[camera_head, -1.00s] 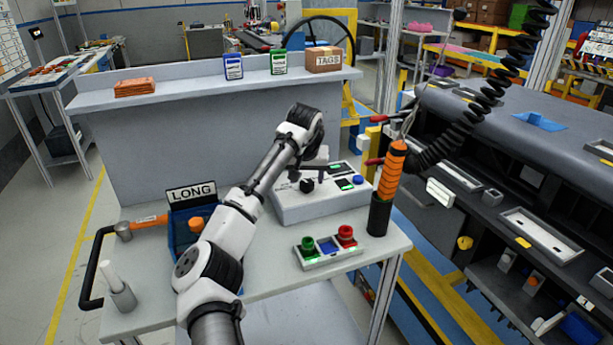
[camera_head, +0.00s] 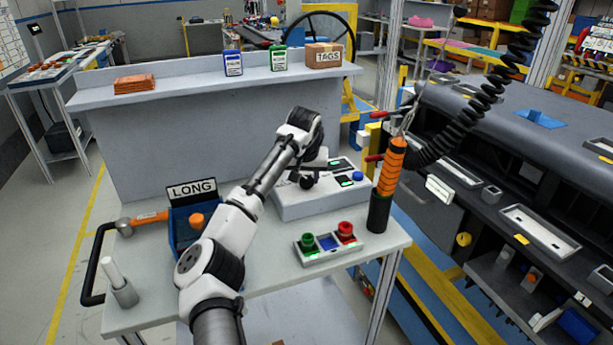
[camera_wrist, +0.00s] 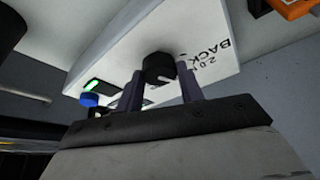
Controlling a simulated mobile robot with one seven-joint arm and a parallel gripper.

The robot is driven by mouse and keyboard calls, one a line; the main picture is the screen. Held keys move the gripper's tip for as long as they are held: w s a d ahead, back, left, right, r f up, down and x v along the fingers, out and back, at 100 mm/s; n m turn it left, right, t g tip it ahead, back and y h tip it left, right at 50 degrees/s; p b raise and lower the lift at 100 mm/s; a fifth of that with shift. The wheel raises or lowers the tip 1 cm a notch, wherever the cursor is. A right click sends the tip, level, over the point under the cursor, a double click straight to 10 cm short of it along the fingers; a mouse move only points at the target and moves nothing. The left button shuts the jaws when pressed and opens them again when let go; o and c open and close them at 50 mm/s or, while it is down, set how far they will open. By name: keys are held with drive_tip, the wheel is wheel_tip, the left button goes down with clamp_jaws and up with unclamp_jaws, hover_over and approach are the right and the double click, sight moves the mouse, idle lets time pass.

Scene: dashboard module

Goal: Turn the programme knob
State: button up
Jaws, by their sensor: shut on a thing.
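The programme knob is a small dark round knob (camera_wrist: 158,66) on the sloping face of a white control box (camera_head: 298,206). In the head view the knob (camera_head: 306,182) shows as a dark spot beside my gripper (camera_head: 315,174), partly hidden by it. In the wrist view the two fingers of my gripper (camera_wrist: 160,86) stand on either side of the knob, shut on it. Printed lettering that includes "BACK" (camera_wrist: 225,45) is beside the knob. A green-lit display (camera_head: 344,180) and a blue button (camera_head: 358,176) sit right of the knob.
A panel with a green and a red knob (camera_head: 328,243) lies in front of the box. An orange-handled tool (camera_head: 391,165) stands upright in a dark holder at the right. A blue bin marked LONG (camera_head: 183,228) and a hammer (camera_head: 150,217) are at the left.

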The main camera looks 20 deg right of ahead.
drive_tip(key=shift+m+p, duration=0.3)
drive_tip(key=m+h+p, duration=0.1)
drive_tip(key=m+p, duration=0.1)
drive_tip(key=m, duration=0.1)
drive_tip(key=shift+r+g+p, duration=0.15)
drive_tip(key=shift+g+p, duration=0.25)
drive_tip(key=shift+w+a+m+g+h+p, duration=0.1)
drive_tip(key=shift+m+g+h+p, duration=0.3)
drive_tip(key=shift+m, duration=0.65)
drive_tip(key=shift+w+a+m+g+h+p, duration=0.1)
drive_tip(key=shift+m+h+p, duration=0.1)
drive_tip(key=shift+m+p, duration=0.6)
drive_tip(key=shift+m, duration=0.35)
drive_tip(key=o, duration=1)
drive_tip(key=shift+d, duration=0.1)
drive_tip(key=b+v, duration=0.4)
drive_tip(key=v, duration=0.9)
drive_tip(key=shift+r, duration=0.25)
